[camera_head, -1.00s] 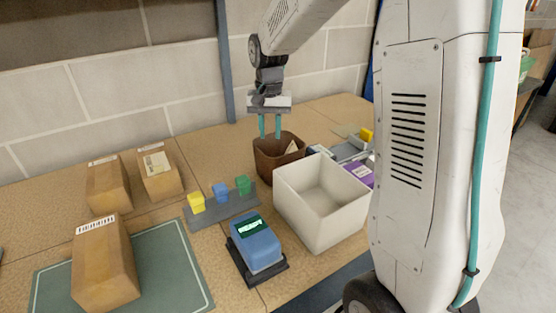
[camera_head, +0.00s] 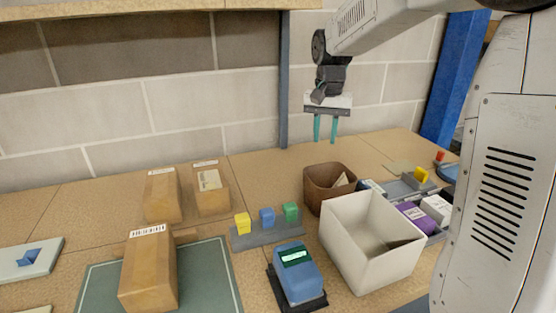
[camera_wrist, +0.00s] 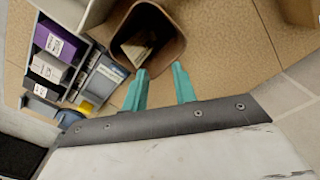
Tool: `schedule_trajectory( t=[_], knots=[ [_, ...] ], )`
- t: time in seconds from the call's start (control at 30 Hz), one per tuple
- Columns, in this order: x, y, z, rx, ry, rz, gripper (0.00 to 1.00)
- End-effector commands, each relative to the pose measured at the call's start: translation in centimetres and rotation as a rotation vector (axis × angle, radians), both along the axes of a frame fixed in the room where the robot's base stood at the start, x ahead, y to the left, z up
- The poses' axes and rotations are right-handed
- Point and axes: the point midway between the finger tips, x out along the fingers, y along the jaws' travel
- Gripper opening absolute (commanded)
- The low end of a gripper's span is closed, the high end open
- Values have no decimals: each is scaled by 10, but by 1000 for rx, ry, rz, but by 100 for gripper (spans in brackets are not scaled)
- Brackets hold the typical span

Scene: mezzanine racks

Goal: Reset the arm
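My gripper (camera_head: 325,129) hangs from my arm above the brown bin (camera_head: 322,184), with its two teal fingers pointing down. The fingers are apart with nothing between them. In the wrist view my gripper (camera_wrist: 160,88) also shows its fingers spread and empty, with the brown bin (camera_wrist: 178,48) below and beyond them. A tan item (camera_wrist: 140,48) lies inside the bin.
A white box (camera_head: 345,240) stands in front of the bin. A grey organizer with a purple box (camera_head: 416,217) is at right. A blue device (camera_head: 298,277), a rack of coloured blocks (camera_head: 268,233) and cartons (camera_head: 150,272) stand left. A wall is behind.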

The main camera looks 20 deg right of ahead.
Motion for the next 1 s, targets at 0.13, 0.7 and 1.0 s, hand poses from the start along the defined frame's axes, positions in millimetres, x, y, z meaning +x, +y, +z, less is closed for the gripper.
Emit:
schedule_trajectory(
  t=[0.13,0.7,1.0],
  knots=[
    [0,0,0,1,1,16,28],
    [-200,53,-9,15,56,435,28],
    [-297,74,-20,-13,-31,570,28]
  ],
)
